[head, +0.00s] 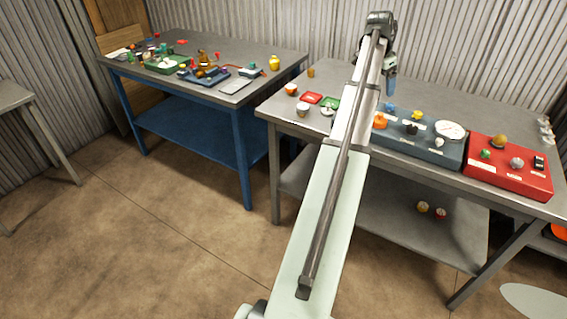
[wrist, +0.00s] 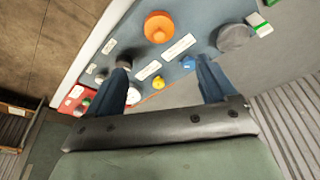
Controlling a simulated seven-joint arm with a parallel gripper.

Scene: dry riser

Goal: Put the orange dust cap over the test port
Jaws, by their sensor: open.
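My gripper (wrist: 163,62) is open in the wrist view, with one dark-blue finger on each side and nothing held between the tips. In the head view my gripper (head: 390,87) hangs above the back of the blue-grey panel (head: 432,150). A round orange piece (head: 380,121) sits at the panel's left end; it also shows in the wrist view (wrist: 158,27), beyond the fingertips. An orange cup-like piece (head: 291,89) and a smaller orange one (head: 311,72) stand on the table's left part. I cannot tell which is the dust cap, or which fitting is the test port.
The panel carries a white gauge (head: 450,130), a black knob (head: 411,128) and a yellow piece (head: 417,115). A red box (head: 508,166) adjoins it on the right. Small red (head: 312,98) and green (head: 329,103) trays lie left of my arm.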

